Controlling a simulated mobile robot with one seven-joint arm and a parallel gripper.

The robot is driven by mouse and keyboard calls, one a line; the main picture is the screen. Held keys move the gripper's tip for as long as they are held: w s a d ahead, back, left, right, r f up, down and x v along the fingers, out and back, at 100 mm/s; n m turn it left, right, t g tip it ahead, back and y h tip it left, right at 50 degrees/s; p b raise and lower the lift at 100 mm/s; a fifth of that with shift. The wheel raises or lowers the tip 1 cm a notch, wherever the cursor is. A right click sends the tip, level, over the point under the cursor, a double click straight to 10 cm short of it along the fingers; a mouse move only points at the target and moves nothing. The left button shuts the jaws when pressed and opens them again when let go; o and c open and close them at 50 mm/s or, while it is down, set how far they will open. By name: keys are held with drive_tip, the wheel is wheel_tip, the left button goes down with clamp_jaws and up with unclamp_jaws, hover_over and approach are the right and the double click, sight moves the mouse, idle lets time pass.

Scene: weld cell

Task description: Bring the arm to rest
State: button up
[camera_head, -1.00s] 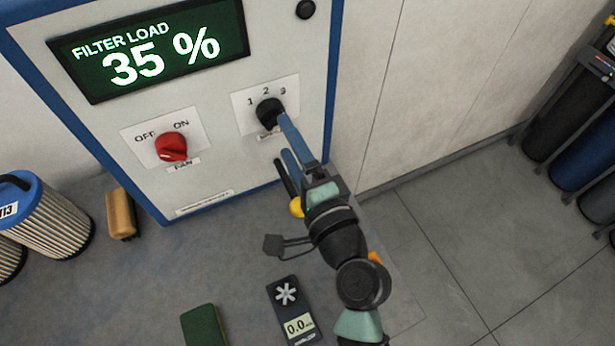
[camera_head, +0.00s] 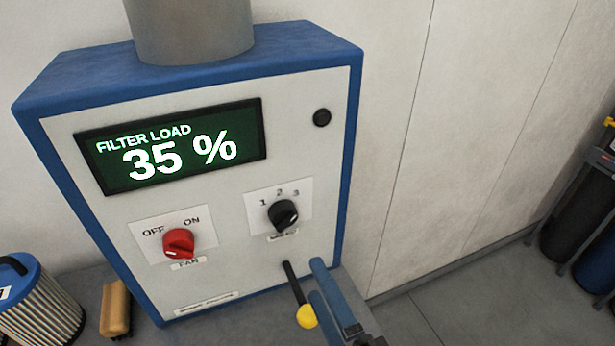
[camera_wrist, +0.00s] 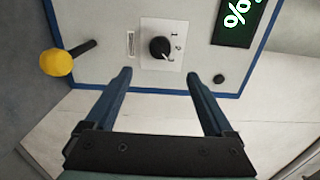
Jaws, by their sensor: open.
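My gripper (camera_head: 318,281) is at the lower right of the panel in the head view, its blue fingers apart and empty. The wrist view shows the same gripper (camera_wrist: 160,82) with both fingers spread and nothing between them. The black selector knob (camera_head: 283,214), marked 1, 2, 3, is on the panel above and left of the fingers. In the wrist view the knob (camera_wrist: 160,48) lies beyond the fingertips, apart from them. The red fan knob (camera_head: 178,242) sits between OFF and ON; its exact setting is hard to tell. Most of my arm is out of the head view.
The blue-edged cabinet (camera_head: 353,150) has a display (camera_head: 170,145) reading FILTER LOAD 35 %. A lever with a yellow ball (camera_head: 307,316) sticks out close to my fingers. A filter cartridge (camera_head: 40,312) and a brush (camera_head: 116,308) stand at left. Gas cylinders (camera_head: 562,225) stand at far right.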

drive_tip(key=w+a+r+n+t+h, duration=0.1)
drive_tip(key=w+r+n+t, duration=0.3)
drive_tip(key=r, duration=0.6)
drive_tip(key=w+a+r+n, duration=0.2)
drive_tip(key=r+n, duration=0.3)
drive_tip(key=r, duration=0.5)
drive_tip(key=s+r+n+t+h, duration=0.2)
drive_tip(key=s+r+t, duration=0.1)
drive_tip(key=r, duration=0.8)
drive_tip(key=s+a+r+n+t+h, duration=0.1)
drive_tip(key=s+r+n+t+h, duration=0.1)
drive_tip(key=r, duration=0.9)
drive_tip(key=s+n+t, duration=0.1)
drive_tip(key=s, duration=0.1)
drive_tip(key=shift+s+r+n+h, duration=0.3)
drive_tip(key=shift+s, duration=0.1)
drive_tip(key=shift+w+f, duration=0.1)
